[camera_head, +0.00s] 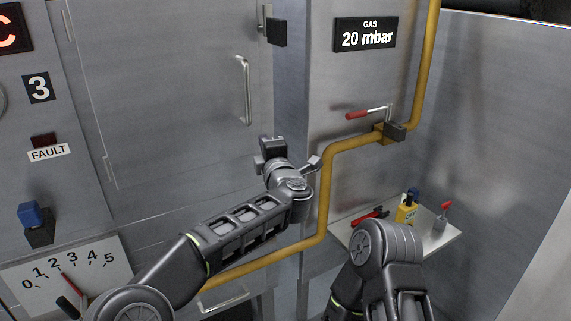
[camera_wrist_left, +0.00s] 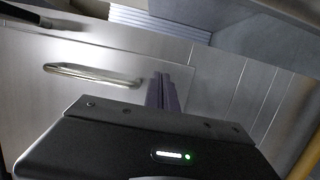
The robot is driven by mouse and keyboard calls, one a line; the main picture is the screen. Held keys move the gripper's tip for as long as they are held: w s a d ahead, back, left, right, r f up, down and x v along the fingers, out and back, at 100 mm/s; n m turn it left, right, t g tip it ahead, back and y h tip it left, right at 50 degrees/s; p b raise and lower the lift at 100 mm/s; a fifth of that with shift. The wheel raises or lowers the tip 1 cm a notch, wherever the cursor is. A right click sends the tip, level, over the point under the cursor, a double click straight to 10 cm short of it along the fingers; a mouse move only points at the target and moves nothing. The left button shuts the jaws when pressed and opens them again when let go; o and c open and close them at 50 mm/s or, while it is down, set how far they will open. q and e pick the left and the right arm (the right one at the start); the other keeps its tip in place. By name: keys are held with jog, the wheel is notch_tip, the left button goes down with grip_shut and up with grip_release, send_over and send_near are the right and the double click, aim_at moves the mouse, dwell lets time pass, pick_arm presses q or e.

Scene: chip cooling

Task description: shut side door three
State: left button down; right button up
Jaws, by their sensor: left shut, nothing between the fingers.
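The handle also shows in the left wrist view (camera_wrist_left: 92,74), apart from the fingers. My right gripper is out of view.
A black latch block (camera_head: 277,32) sits at the door's upper right. A yellow gas pipe (camera_head: 326,195) with a red-handled valve (camera_head: 367,113) runs right of my left arm. A small shelf (camera_head: 440,236) with bottles and a red-handled tool stands right, behind my right arm.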

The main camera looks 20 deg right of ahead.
pick_arm(q)
jog(key=s+d+b, duration=0.1)
jog(key=s, duration=0.6)
jog(key=shift+s+d+f+b, duration=0.15)
jog(key=shift+s+f+b, duration=0.05)
jog(key=shift+s+b, duration=0.2)
